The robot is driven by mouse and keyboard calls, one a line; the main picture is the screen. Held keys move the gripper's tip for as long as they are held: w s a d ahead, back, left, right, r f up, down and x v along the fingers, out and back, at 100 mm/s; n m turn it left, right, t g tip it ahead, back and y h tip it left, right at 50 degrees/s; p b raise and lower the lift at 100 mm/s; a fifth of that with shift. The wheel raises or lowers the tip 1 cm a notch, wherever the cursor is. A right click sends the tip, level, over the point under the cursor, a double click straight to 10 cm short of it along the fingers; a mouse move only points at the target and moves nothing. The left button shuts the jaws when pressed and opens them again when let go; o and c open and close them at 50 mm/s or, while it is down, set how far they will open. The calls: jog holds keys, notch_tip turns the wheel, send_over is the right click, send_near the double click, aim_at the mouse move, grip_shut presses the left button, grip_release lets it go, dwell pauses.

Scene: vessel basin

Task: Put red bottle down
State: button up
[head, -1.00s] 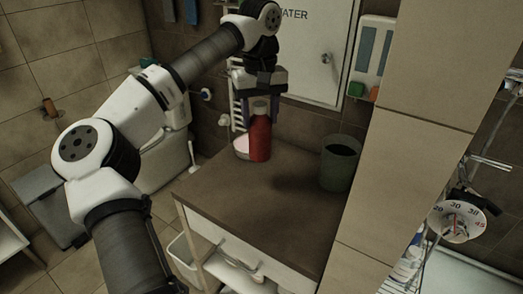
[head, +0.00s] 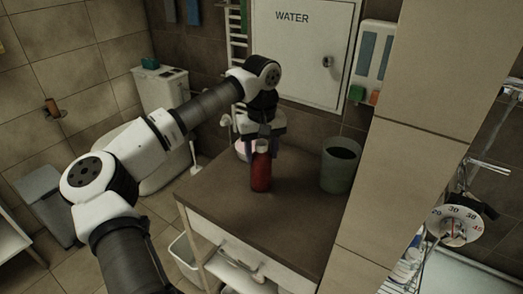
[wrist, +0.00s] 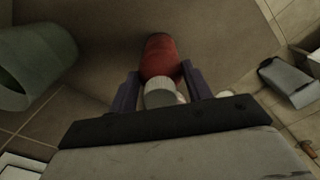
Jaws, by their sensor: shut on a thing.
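The red bottle (head: 261,174) with a pale cap is upright over the brown cabinet top (head: 310,215), left of the green bin. Its base is at or very close to the surface; I cannot tell whether it touches. My gripper (head: 262,150) is above it, pointing down, shut on its upper part. In the wrist view the bottle (wrist: 160,58) sits between the two purple fingers of my gripper (wrist: 160,88), its grey-white cap facing the camera.
A green bin (head: 340,168) stands to the right, also large at left in the wrist view (wrist: 35,62). A pale pinkish bowl (head: 243,150) is partly hidden behind my gripper and the bottle. A tiled wall (head: 400,130) bounds the right.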

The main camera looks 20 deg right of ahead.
jog(key=o, duration=1.4)
jog(key=shift+f, duration=0.15)
notch_tip(320, 180, up, 12)
jog(key=shift+r+b, duration=0.2)
jog(key=shift+b, duration=0.4)
